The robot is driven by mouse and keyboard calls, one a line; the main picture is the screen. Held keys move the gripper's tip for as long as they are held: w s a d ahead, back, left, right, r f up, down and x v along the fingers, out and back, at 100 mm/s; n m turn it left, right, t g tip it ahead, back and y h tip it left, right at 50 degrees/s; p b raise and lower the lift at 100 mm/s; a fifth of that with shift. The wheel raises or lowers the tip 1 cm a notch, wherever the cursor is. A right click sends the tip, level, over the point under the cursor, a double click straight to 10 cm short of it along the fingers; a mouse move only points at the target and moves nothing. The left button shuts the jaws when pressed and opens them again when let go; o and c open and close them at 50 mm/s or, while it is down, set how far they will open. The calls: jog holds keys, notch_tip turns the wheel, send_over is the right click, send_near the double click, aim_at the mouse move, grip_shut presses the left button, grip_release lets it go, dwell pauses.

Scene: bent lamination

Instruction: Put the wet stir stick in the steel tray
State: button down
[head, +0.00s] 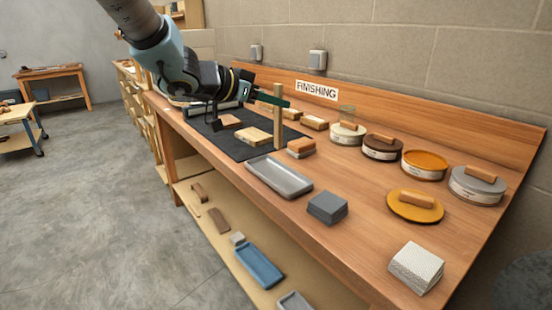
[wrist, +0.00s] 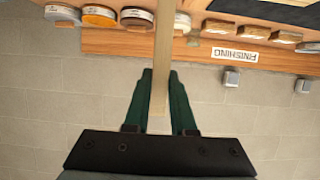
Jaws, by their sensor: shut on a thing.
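My gripper (head: 279,102) is shut on a pale wooden stir stick (head: 278,125), held upright above the bench. In the wrist view the stick (wrist: 163,45) runs between the green fingers of my gripper (wrist: 161,75). I cannot tell whether the stick is wet. In the head view its lower end shows between the dark mat and a block with an orange top, and its height above the bench is unclear. The grey steel tray (head: 262,179) lies empty on the bench, nearer the front edge, below the stick in the picture.
An orange-topped block (head: 301,149) and a grey block (head: 327,208) flank the tray. Several round tins, including a yellow one (head: 425,165), line the back right. A dark mat (head: 226,138) with wooden blocks lies to the left. A blue tray (head: 259,266) is on the lower shelf.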

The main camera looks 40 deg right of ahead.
aim_at(276, 134)
notch_tip(276, 134, down, 8)
jog(key=shift+r+b, duration=0.1)
jog(key=shift+b, duration=0.2)
jog(key=c, duration=0.7)
grip_release()
jog(key=shift+f, duration=0.2)
jog(key=shift+c, duration=0.2)
